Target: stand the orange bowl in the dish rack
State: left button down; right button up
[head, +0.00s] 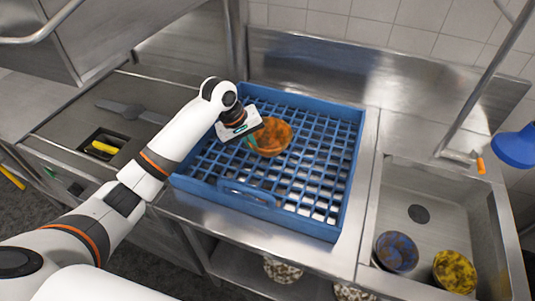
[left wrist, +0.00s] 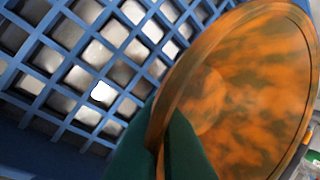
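The orange bowl (head: 270,137), mottled with brown, is in the blue dish rack (head: 235,189), towards its back left. It looks tilted, with its open side turned partly to the head camera. My left gripper (head: 250,141) is at the bowl's left edge. In the left wrist view the green fingers (left wrist: 162,140) are on both sides of the rim of the bowl (left wrist: 245,85), pinching it. The grid of the rack (left wrist: 85,60) shows beside and below the bowl. I cannot tell whether the bowl touches the grid. My right gripper is not in view.
A sink (head: 430,188) at the right holds a blue-brown bowl (head: 396,252) and a yellow bowl (head: 455,271). A faucet pipe (head: 485,85) rises behind it. A blue object (head: 515,148) is at the right edge. The rest of the rack is empty.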

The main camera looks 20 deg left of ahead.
pick_arm(q)
send_over(257, 169)
jog(key=a, duration=0.1)
jog(key=f, duration=0.4)
jog(key=shift+s+f+p, duration=0.1)
jog(key=shift+s+p, duration=0.25)
jog(key=shift+f+p, duration=0.35)
jog(key=shift+f, duration=1.65)
jog(key=c, duration=1.6)
grip_release()
jog(key=shift+f, duration=0.15)
jog(key=shift+c, duration=0.2)
jog(key=b+v, duration=0.1)
jog(key=v, duration=1.1)
jog(key=shift+b, duration=0.3)
